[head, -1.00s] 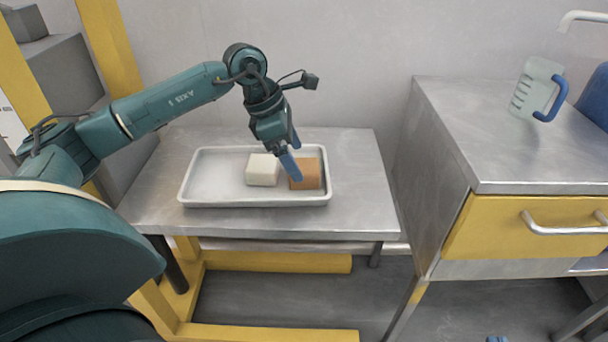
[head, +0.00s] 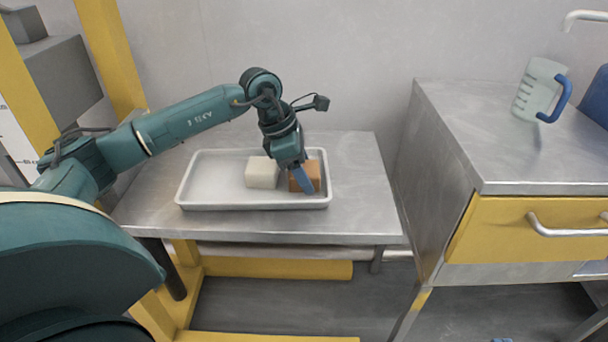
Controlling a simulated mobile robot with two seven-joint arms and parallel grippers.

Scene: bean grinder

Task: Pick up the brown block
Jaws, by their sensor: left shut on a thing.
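The brown block (head: 313,172) sits at the right end of a white tray (head: 222,197) in the head view. My left gripper (head: 303,182) has come down over it from above, with its blue fingers low at the block. It is shut on the brown block, and the near finger covers part of the block's front. The block still appears to be down in the tray. My right gripper is not in view.
A white block (head: 262,173) stands in the tray just left of the brown one. The tray rests on a metal table (head: 362,205). A counter with a yellow drawer (head: 520,235) stands to the right, bearing a measuring jug (head: 534,92). The tray's left half is empty.

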